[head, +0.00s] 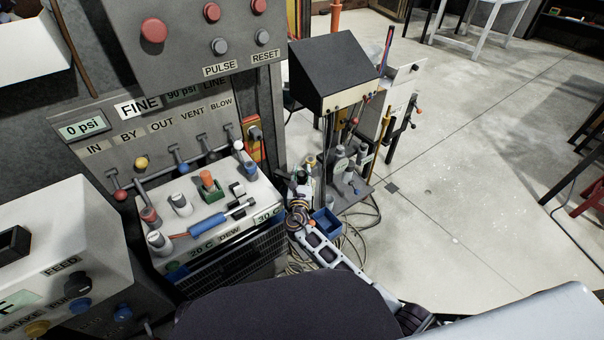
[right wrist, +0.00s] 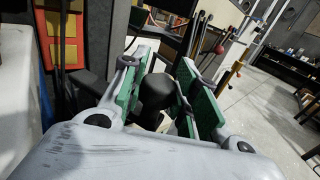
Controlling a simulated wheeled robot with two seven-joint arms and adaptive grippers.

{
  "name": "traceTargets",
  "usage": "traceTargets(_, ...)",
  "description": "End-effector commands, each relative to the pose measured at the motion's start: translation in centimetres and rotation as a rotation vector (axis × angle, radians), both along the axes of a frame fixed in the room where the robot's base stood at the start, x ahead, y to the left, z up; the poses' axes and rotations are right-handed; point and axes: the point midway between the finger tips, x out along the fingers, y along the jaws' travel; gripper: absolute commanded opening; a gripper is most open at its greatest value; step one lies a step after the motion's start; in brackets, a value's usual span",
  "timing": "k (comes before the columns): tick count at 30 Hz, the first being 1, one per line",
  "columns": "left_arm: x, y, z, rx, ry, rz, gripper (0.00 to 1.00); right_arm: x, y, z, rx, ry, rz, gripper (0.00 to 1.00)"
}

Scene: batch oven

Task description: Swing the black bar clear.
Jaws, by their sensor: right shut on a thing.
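My right gripper (head: 299,186) is at the right end of the grey bench unit, its arm coming up from the lower right. In the right wrist view its green-padded fingers (right wrist: 160,95) are closed on a black bar (right wrist: 157,91), whose blunt dark end shows between the pads. A dark block lies just left of the fingers there, and I cannot tell if it is part of the bar. In the head view the fingers are small and the bar cannot be made out clearly. My left gripper is not in view.
The grey unit (head: 262,203) carries several pegs and a blue-handled tool (head: 208,224). A valve panel (head: 190,120) rises behind it. A stand with a black sloped box (head: 333,70) is close beyond my gripper, with a blue bin (head: 326,222) and cables below. Open floor lies right.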

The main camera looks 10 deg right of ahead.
Motion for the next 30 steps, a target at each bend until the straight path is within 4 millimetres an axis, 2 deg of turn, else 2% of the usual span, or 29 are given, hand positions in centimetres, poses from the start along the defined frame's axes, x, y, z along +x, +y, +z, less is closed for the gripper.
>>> traceTargets(5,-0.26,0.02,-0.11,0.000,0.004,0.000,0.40,-0.01,0.12,0.03,0.001,0.000,0.003,0.00)
traceTargets(6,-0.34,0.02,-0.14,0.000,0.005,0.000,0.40,-0.01,0.12,0.03,0.001,0.000,0.003,0.31)
traceTargets(11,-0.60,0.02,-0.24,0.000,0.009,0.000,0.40,-0.02,0.10,0.02,0.001,0.000,0.003,0.52)
traceTargets(30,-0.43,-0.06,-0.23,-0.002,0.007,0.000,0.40,0.39,-0.32,0.00,0.000,-0.002,0.040,0.52)
